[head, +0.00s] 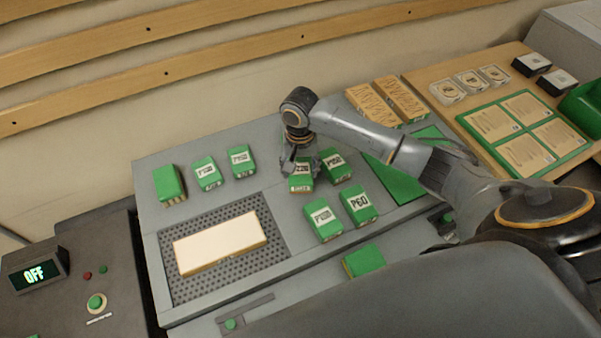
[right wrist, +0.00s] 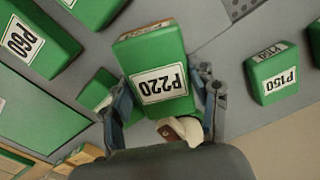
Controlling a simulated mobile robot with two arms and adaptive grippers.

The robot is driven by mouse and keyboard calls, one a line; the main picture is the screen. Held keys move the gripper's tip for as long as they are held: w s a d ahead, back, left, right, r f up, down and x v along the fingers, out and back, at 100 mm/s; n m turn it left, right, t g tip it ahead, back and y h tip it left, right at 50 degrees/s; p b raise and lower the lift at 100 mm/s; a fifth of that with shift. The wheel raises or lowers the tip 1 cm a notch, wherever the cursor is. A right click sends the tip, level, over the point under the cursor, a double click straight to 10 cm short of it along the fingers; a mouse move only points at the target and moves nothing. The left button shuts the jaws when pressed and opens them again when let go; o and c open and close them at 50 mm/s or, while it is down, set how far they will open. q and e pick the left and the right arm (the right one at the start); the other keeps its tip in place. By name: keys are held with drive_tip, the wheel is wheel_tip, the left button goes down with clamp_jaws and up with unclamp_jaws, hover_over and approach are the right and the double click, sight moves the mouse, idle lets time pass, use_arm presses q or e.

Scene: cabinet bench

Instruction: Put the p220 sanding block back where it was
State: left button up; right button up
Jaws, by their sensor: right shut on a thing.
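The P220 sanding block (right wrist: 158,70) is green with a white label, upside down in the right wrist view. My right gripper (right wrist: 165,105) is shut on it, one finger on each side. The block looks larger than the P150 block, so it seems raised above the bench; the exact height cannot be told. My left gripper is not in view.
A perforated plate (head: 185,289) bears a pale board (head: 220,243). Green mats (head: 398,184) lie right. An OFF display (head: 36,272) stands left.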

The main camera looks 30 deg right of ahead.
sight(300, 175)
drive_tip(key=shift+w+d+f, duration=0.2)
drive_tip(key=shift+f, duration=0.1)
wheel_tip(300, 175, down, 2)
drive_tip(key=shift+f, duration=0.25)
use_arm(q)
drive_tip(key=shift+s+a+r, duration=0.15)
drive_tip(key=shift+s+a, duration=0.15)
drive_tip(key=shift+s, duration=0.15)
use_arm(e)
drive_tip(key=shift+f, duration=0.3)
drive_tip(key=shift+f, duration=0.1)
drive_tip(key=o, duration=1.1)
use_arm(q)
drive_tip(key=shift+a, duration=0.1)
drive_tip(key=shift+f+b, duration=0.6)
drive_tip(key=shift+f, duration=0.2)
use_arm(e)
wheel_tip(300, 175, up, 12)
drive_tip(key=shift+r, duration=0.15)
